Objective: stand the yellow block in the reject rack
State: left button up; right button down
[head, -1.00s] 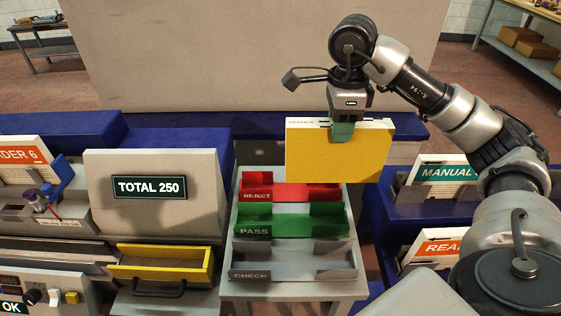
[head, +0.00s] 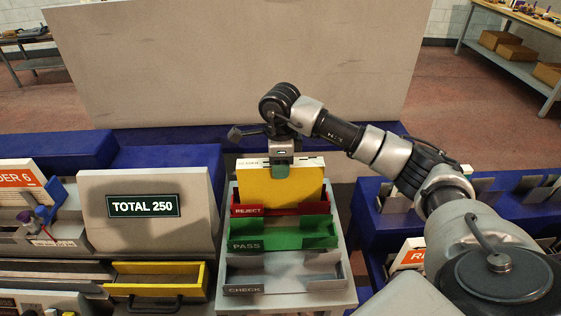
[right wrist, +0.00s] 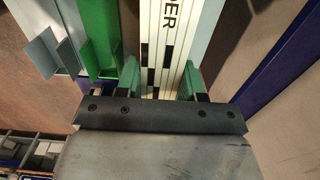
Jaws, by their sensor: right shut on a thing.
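The yellow block (head: 283,186) stands upright at the red reject rack (head: 250,211), the rear one of three racks. Its lower edge is hidden behind the red front wall, so I cannot tell whether it rests on the rack floor. My right gripper (head: 281,170) is shut on the top edge of the block. In the right wrist view the block's white, lettered edge (right wrist: 168,45) lies between the green finger pads (right wrist: 188,80). My left gripper is not in view.
The green pass rack (head: 285,236) and grey check rack (head: 285,274) are in front, both empty. A grey panel reading TOTAL 250 (head: 145,230) and an open yellow drawer (head: 155,275) are at left. A tall grey board (head: 235,60) stands behind.

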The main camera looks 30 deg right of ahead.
jog(key=shift+f, duration=0.1)
jog(key=shift+f, duration=0.2)
jog(key=c, duration=0.7)
grip_release()
